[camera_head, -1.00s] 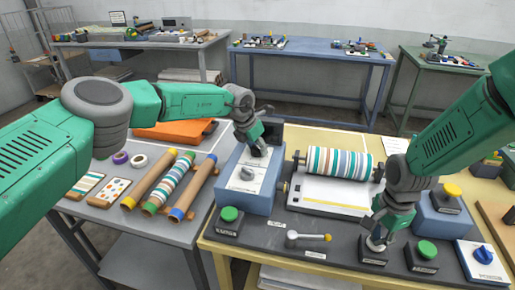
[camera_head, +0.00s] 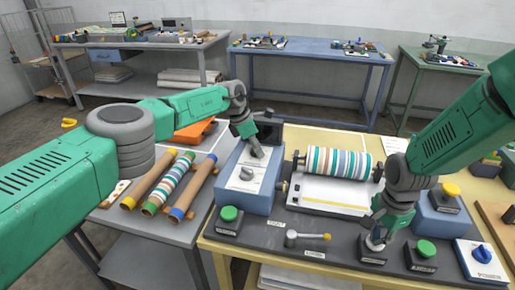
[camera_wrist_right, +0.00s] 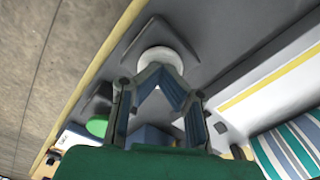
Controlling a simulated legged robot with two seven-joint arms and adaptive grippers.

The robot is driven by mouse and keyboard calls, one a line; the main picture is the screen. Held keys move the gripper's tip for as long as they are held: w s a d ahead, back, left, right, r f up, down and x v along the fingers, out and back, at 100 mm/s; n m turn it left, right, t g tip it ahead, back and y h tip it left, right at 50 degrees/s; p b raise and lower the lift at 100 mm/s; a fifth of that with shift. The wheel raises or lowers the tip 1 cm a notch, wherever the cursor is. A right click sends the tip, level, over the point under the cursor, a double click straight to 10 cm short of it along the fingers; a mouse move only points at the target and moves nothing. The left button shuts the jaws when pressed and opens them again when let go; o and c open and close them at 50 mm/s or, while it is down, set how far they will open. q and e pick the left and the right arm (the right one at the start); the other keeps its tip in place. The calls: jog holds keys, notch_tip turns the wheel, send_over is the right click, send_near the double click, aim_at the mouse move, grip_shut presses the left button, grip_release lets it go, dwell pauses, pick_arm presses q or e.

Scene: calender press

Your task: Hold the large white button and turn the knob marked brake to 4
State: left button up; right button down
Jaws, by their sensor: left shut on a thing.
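A blue box (camera_head: 262,203) with a white sloped panel carries a grey knob (camera_head: 246,173) at its near end. My left gripper (camera_head: 257,151) is shut on a knob at the panel's far end, which the fingers mostly hide. The brake label and scale are too small to read. The large white button (camera_wrist_right: 165,54) shows in the right wrist view at the tips of my right gripper (camera_wrist_right: 158,78). The right fingers are closed together, and their tips appear to touch the button. In the head view my right gripper (camera_head: 377,238) mostly hides the button.
Green buttons (camera_head: 229,214) and (camera_head: 425,248) flank a lever with a yellow tip (camera_head: 326,237) on the dark mat. A striped roller (camera_head: 335,161) lies behind. A blue knob (camera_head: 482,253) and a yellow button (camera_head: 451,190) are at the right. Rolls (camera_head: 168,183) lie on the left table.

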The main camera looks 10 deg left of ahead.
pick_arm(q)
jog(key=shift+w+a, duration=0.15)
jog(key=shift+a, duration=0.1)
pick_arm(e)
jog(key=shift+s+f, duration=0.1)
jog(key=shift+s, duration=0.05)
pick_arm(q)
jog(key=o, duration=1.2)
jog(key=shift+c, duration=0.2)
pick_arm(e)
jog(key=shift+a, duration=0.1)
pick_arm(q)
jog(key=shift+a+r, duration=0.1)
jog(key=shift+r, duration=0.5)
jog(key=v, duration=1)
jog(key=shift+a+r, duration=0.2)
jog(key=shift+a, duration=0.1)
